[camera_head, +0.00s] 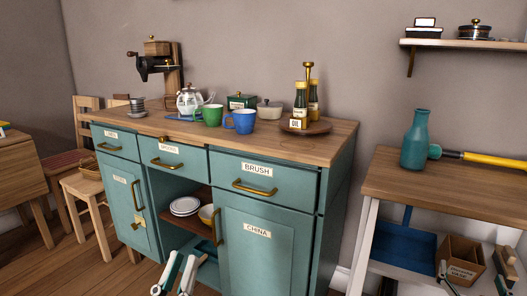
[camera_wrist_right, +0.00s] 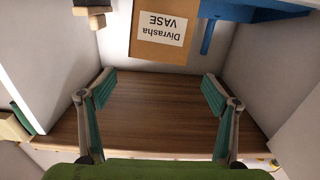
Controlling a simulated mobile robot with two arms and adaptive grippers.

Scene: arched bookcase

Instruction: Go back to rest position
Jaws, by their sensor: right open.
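My left gripper (camera_head: 181,272) is low in the head view, in front of the teal cabinet's open shelf. Its two fingers show side by side with nothing seen between them, and its lower part is cut off by the picture edge. My right gripper (camera_head: 473,280) is at the lower right of the head view, in front of the side table's lower part. In the right wrist view its fingers (camera_wrist_right: 158,90) are wide apart and empty, over a brown wooden surface (camera_wrist_right: 155,112).
The teal cabinet (camera_head: 267,238) carries a blue mug (camera_head: 243,121), a green mug (camera_head: 211,115) and bottles on a round tray (camera_head: 316,129). A teal vase (camera_head: 415,142) stands on the side table (camera_head: 450,187). A box labelled VASE (camera_head: 462,258) is below, near my right gripper.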

